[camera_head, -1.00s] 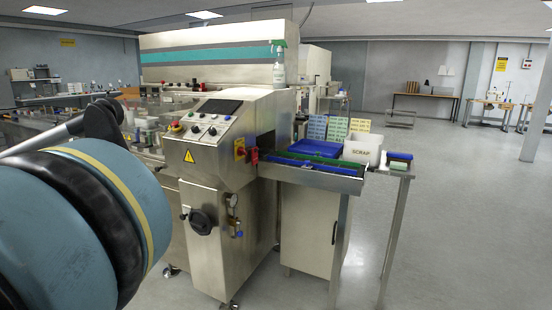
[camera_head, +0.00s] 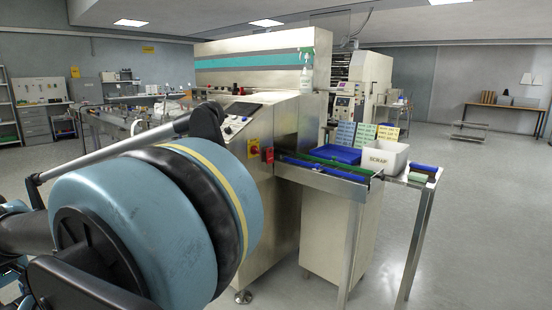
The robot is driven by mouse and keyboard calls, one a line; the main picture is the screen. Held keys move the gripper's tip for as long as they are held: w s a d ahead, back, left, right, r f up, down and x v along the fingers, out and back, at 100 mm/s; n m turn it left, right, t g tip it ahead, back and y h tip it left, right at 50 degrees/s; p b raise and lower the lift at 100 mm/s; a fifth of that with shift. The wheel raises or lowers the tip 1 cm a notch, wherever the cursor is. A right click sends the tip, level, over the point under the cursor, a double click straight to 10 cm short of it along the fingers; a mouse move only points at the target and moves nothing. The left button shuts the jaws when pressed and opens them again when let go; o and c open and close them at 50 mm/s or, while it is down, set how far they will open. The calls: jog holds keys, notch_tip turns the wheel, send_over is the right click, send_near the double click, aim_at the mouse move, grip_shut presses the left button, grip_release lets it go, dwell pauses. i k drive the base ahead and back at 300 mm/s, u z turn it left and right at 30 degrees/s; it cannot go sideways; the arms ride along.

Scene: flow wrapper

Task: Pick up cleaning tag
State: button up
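I cannot make out a cleaning tag with certainty. Three upright panels of small cards stand on the side table: a blue panel (camera_head: 345,133), a green panel (camera_head: 364,135) and a yellow panel (camera_head: 388,133). Their print is too small to read, so I cannot tell whether the tag is among them. My gripper is not in view.
A large blue drum-shaped body (camera_head: 125,215) with black and yellow bands blocks the lower left. The steel machine (camera_head: 296,130) stands behind. A blue tray (camera_head: 337,153) and white SCRAP bin (camera_head: 385,158) share the side table. Floor at right (camera_head: 490,230) is clear.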

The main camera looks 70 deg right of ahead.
aim_at(269, 156)
jog(key=z, duration=2.55)
jog(key=i, duration=1)
jog(key=u, duration=0.05)
jog(key=k, duration=0.5)
jog(key=u, duration=0.95)
